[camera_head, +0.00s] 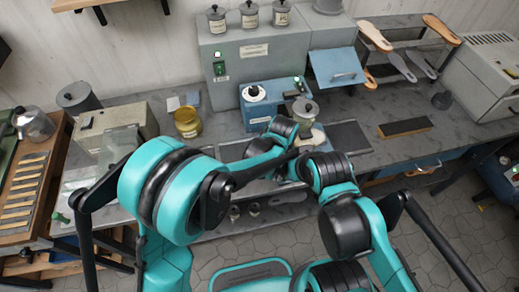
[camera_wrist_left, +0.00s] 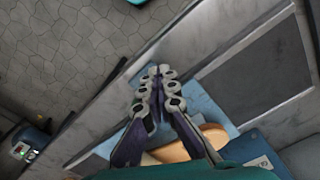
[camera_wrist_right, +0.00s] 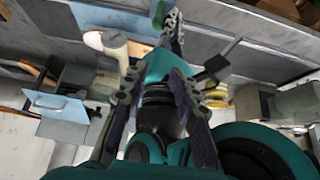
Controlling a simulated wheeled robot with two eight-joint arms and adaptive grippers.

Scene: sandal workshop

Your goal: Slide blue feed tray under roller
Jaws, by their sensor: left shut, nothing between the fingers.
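The blue feed tray (camera_wrist_left: 198,102) is a flat blue piece on the bench near its front edge in the left wrist view. A tan sole-shaped piece (camera_wrist_left: 178,152) lies close beside it. My left gripper (camera_wrist_left: 162,72) is shut and empty, its tips over the bench edge close to the tray. In the head view the blue machine (camera_head: 256,112) stands behind my crossed arms, which hide most of the tray area. A grey round part (camera_head: 304,108) sits at its right; I cannot tell whether it is the roller. My right gripper (camera_wrist_right: 157,82) has its fingers spread, with teal arm parts showing between them.
A dark mat (camera_head: 349,137) and a dark block (camera_head: 405,127) lie to the right on the bench. A yellow jar (camera_head: 187,122) stands left of the machine. A light blue flap (camera_head: 338,68) and a shoe rack (camera_head: 410,43) are behind. My arms are very close together.

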